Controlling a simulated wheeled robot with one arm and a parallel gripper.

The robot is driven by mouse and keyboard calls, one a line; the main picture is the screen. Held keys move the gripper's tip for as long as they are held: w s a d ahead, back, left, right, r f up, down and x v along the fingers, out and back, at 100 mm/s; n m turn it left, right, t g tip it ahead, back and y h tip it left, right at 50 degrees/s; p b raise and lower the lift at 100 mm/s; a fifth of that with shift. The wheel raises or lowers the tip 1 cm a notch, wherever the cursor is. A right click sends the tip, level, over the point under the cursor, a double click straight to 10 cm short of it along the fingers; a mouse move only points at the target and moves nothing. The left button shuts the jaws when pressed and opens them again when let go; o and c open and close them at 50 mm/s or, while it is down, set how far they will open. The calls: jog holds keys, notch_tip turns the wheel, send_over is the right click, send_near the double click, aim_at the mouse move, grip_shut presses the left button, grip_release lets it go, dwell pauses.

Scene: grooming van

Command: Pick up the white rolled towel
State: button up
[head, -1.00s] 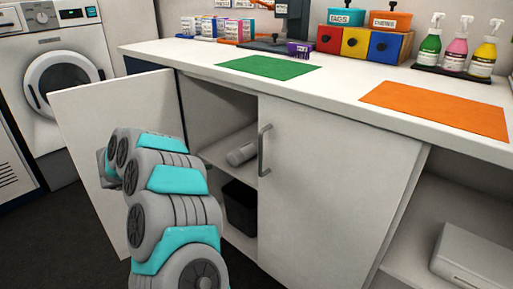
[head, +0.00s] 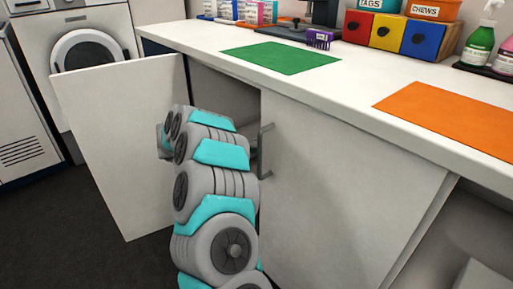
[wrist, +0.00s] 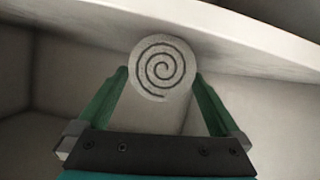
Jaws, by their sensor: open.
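In the wrist view the white rolled towel (wrist: 161,68) shows its round end with a dark spiral. My gripper (wrist: 161,76) is open, with one green finger on each side of the towel's end. The towel sits between the fingertips in the picture; I cannot tell whether either finger touches it. In the head view my arm covers the cabinet opening, and the towel and my gripper's fingers are hidden.
The left cabinet door (head: 125,145) stands open beside my arm. The right door (head: 345,195) is shut, its handle (head: 265,150) close to my arm. The white counter (head: 365,85) overhangs the opening. A pale shelf edge (wrist: 230,40) crosses the wrist view.

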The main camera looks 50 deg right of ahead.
aim_at(254, 146)
jog(key=shift+x, duration=1.95)
jog(key=shift+c, duration=0.4)
jog(key=c, duration=1.3)
jog(key=shift+o, duration=0.2)
jog(key=shift+r, duration=0.1)
